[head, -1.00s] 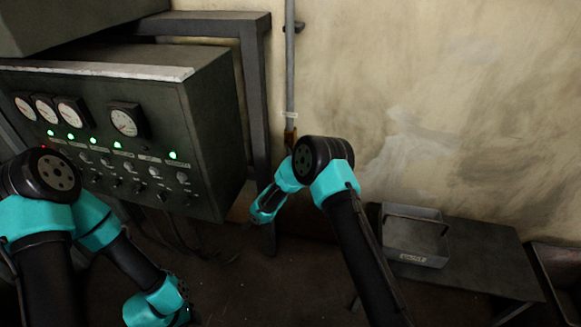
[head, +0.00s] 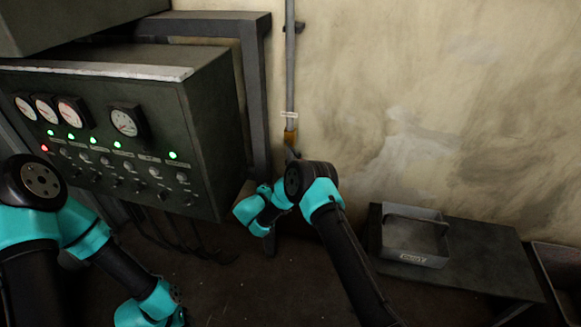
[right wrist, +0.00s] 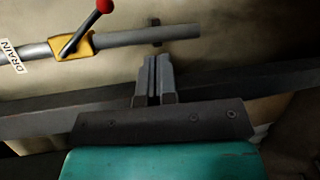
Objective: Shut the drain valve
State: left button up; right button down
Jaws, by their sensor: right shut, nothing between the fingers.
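The drain valve is a yellow body (right wrist: 72,46) on a grey pipe (right wrist: 160,34), beside a white tag reading DRAIN (right wrist: 13,57). Its lever (right wrist: 88,27) slants away from the pipe and ends in a red knob (right wrist: 104,5), cut by the top edge of the right wrist view. In the head view the yellow valve body (head: 290,137) shows low on the wall pipe. My right gripper (right wrist: 155,58) is shut and empty, beside the pipe's free end and apart from the lever. Its fingers are hidden in the head view. My left gripper is out of view.
A dark control cabinet (head: 215,140) with gauges and green lamps stands at left. A steel frame post (head: 256,100) stands beside the pipe. A low bench (head: 480,255) with a grey tray (head: 410,258) is at right. The wall right of the pipe is clear.

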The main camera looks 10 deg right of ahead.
aim_at(294, 152)
jog(key=r+t, duration=0.1)
jog(key=a+r+n+t, duration=0.1)
jog(key=a+r+t+h, duration=0.1)
jog(key=shift+w+r+n, duration=0.2)
jog(key=shift+w+n, duration=0.05)
jog(key=shift+n, duration=0.15)
jog(key=shift+d, duration=0.1)
jog(key=s+d+r+x, duration=0.1)
jog(key=s+d+x, duration=0.1)
jog(key=x, duration=1)
jog(key=shift+w+d, duration=0.2)
